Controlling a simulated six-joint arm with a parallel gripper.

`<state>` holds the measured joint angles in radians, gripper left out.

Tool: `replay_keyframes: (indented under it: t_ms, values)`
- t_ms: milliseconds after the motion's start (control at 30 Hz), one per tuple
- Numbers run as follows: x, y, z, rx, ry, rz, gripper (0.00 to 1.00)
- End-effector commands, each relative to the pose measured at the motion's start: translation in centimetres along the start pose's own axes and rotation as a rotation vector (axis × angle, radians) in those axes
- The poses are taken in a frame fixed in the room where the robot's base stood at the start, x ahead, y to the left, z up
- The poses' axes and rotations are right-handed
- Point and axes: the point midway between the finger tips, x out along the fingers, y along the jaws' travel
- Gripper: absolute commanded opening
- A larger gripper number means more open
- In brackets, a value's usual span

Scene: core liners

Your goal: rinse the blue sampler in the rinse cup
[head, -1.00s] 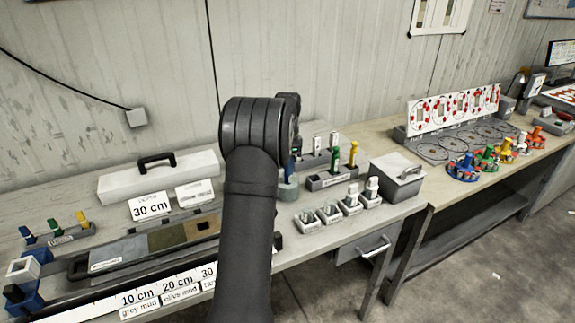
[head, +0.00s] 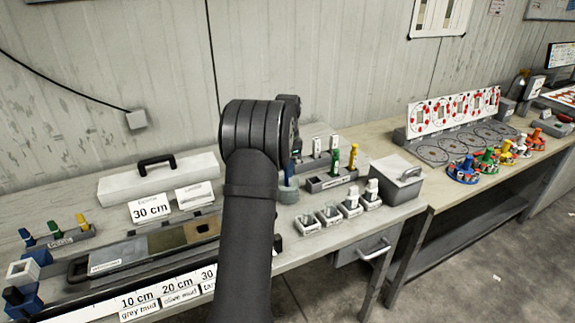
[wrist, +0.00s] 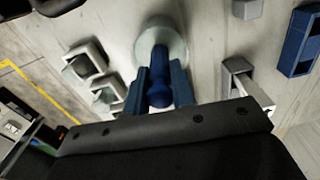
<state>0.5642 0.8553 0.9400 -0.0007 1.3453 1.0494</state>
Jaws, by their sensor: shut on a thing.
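My gripper (wrist: 160,98) is shut on the blue sampler (wrist: 159,64), seen between its fingers in the wrist view. The sampler's far end overlaps the round pale rinse cup (wrist: 177,42); how deep it reaches inside I cannot tell. Green and yellow samplers (head: 335,161) stand in a grey rack (head: 320,183) to the right of the cup.
Several small white-and-grey holders (head: 330,215) stand right of my arm, near a grey lidded box (head: 397,179). At left are a core tray (head: 125,252), a white case (head: 120,185) and a rack with coloured samplers (head: 70,239). Bench space around the cup is tight.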

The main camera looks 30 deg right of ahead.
Motion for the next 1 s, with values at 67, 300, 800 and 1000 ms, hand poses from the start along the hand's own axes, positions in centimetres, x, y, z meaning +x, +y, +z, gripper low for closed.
replay_keyframes:
  t_ms: [67, 300, 800, 1000]
  values:
    - [0.1, 0.0, 0.0, 0.0, 0.0, 0.0, 0.0]
    - [0.1, 0.0, 0.0, 0.0, 0.0, 0.0, 0.0]
    - [-1.3, 0.0, 0.0, 0.0, 0.0, 0.0, 0.0]
    - [-1.3, 0.0, 0.0, 0.0, 0.0, 0.0, 0.0]
